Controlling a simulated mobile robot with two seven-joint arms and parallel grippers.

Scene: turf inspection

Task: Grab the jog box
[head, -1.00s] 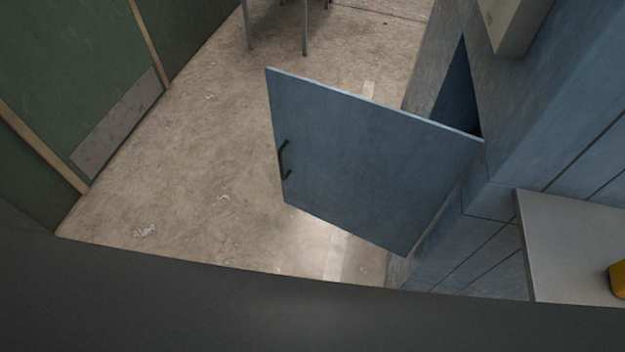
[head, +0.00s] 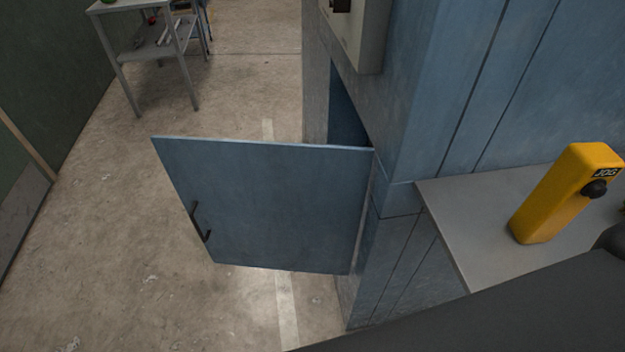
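The jog box (head: 556,200) is a yellow upright block with a black label reading JOG and a black knob near its top. It stands on a grey shelf (head: 462,221) at the right of the head view, against the blue machine. Neither gripper shows in the head view. A dark shape, probably part of my own body, covers the lower right and hides part of the shelf.
A blue cabinet door (head: 275,205) with a black handle stands open, sticking out left from the machine. A grey control box (head: 358,40) hangs above it. A grey table (head: 155,45) with small items stands at the back left. The floor at left is clear.

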